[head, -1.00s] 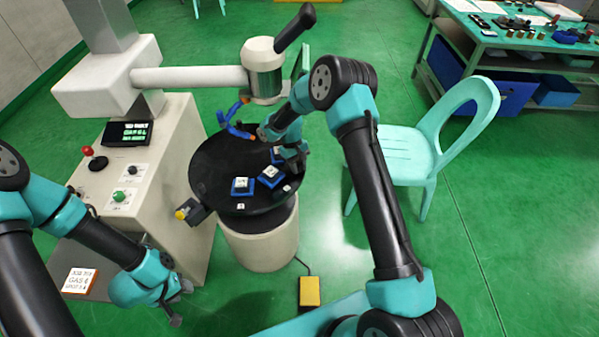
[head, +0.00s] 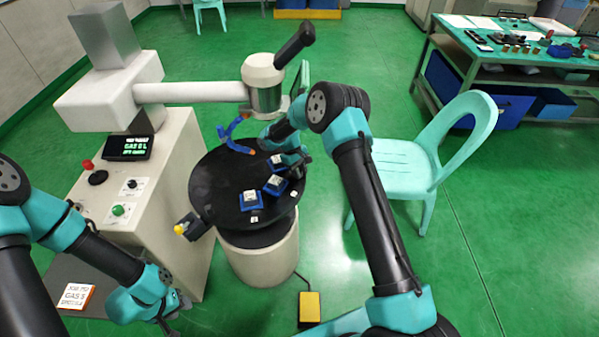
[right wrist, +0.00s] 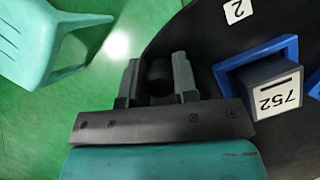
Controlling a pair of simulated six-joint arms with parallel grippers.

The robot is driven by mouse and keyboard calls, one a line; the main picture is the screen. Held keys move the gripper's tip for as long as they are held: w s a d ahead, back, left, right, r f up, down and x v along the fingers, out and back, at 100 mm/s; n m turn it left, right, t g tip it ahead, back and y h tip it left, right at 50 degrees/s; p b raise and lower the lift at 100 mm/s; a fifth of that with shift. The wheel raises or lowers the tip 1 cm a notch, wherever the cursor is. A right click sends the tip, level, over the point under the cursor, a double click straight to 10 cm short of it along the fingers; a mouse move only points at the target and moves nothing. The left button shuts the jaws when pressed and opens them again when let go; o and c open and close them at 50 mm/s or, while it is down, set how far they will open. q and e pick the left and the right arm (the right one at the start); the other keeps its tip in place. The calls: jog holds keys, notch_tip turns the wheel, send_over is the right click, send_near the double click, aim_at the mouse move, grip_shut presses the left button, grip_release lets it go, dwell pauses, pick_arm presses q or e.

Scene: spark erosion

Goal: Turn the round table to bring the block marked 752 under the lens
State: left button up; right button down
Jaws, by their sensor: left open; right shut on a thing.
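The black round table (head: 215,185) stands on a white drum and carries blocks in blue holders on its right and front. The block marked 752 (right wrist: 277,97) sits in a blue holder near the rim in the right wrist view; the head view is too small to read its number. My right gripper (right wrist: 158,75) is shut on a dark round peg (right wrist: 159,70) at the rim, beside that block; it also shows in the head view (head: 299,170). The lens (head: 265,88) hangs from a white arm above the table's far side. My left gripper (head: 174,322) is open, low at the left, away from the table.
A dark bracket with a yellow knob (head: 180,229) sits at the table's left rim. A blue curved piece with orange ends (head: 232,135) is at the far rim. A control cabinet (head: 165,185) stands left, a chair (head: 405,165) right. A yellow pedal (head: 309,307) lies on the floor.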

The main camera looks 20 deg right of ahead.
jog(key=c, duration=0.9)
grip_release()
jog(key=shift+s, duration=0.15)
